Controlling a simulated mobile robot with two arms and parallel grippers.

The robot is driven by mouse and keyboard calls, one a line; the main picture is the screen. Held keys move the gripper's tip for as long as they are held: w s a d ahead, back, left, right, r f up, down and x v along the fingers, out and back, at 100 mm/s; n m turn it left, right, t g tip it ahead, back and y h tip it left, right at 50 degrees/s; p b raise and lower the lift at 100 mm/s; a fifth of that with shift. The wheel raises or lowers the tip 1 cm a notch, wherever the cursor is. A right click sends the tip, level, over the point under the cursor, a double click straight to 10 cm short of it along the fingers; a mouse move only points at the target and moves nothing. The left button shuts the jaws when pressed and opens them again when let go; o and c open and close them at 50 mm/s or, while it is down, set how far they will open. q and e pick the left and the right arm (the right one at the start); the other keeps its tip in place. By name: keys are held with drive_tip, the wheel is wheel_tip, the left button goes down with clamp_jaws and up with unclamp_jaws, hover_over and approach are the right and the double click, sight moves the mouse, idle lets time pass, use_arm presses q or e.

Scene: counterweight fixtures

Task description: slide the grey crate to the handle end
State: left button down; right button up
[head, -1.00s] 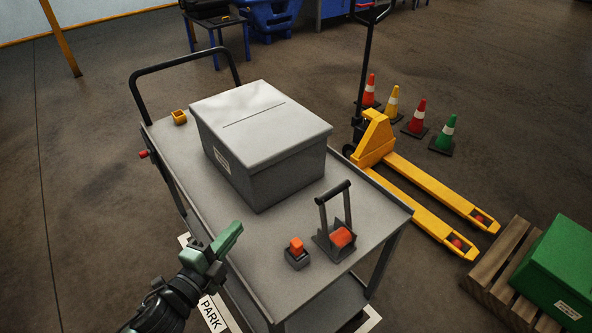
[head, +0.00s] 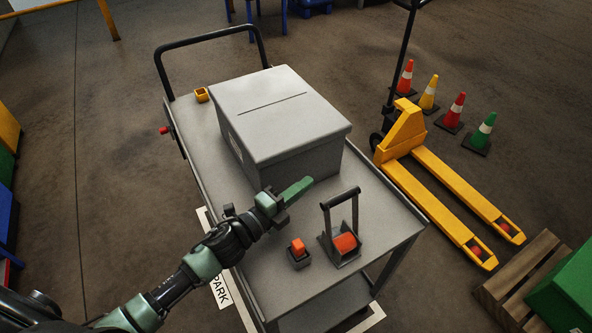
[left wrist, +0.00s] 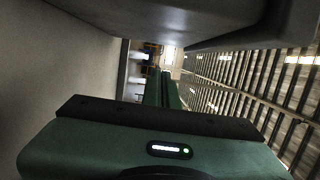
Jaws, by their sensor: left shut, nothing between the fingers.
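The grey crate (head: 282,114) has a closed lid with a dark slot line and stands on the grey cart (head: 219,159), around the middle of its top. The cart's black push handle (head: 211,40) rises at the far left end. My left gripper (head: 308,182) is shut and empty, with its green fingers close to the crate's near end face, on the side away from the handle. I cannot tell whether they touch it. The shut fingers also show in the left wrist view (left wrist: 165,90). My right gripper is not in view.
An orange-topped block (head: 298,251) and a black-handled fixture (head: 343,240) stand on the cart's near end, close to my left arm. A small yellow cup (head: 201,95) sits by the handle-end corner. A yellow pallet jack (head: 420,160) and several cones stand right.

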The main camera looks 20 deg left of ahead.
sight(295, 175)
use_arm(q)
drive_tip(key=w+a, duration=0.2)
drive_tip(key=w, duration=0.1)
drive_tip(key=shift+a+p, duration=0.3)
drive_tip(key=shift+p, duration=0.05)
drive_tip(key=shift+w, duration=0.1)
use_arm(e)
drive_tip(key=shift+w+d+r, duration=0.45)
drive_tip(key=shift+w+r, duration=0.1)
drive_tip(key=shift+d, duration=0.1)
use_arm(q)
drive_tip(key=shift+a, duration=0.1)
drive_tip(key=w+a+b, duration=0.8)
drive_tip(key=w+a, duration=0.5)
drive_tip(key=shift+w+a, duration=0.15)
drive_tip(key=shift+a, duration=0.1)
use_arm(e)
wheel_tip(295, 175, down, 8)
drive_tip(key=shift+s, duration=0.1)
use_arm(q)
drive_tip(key=shift+d, duration=0.1)
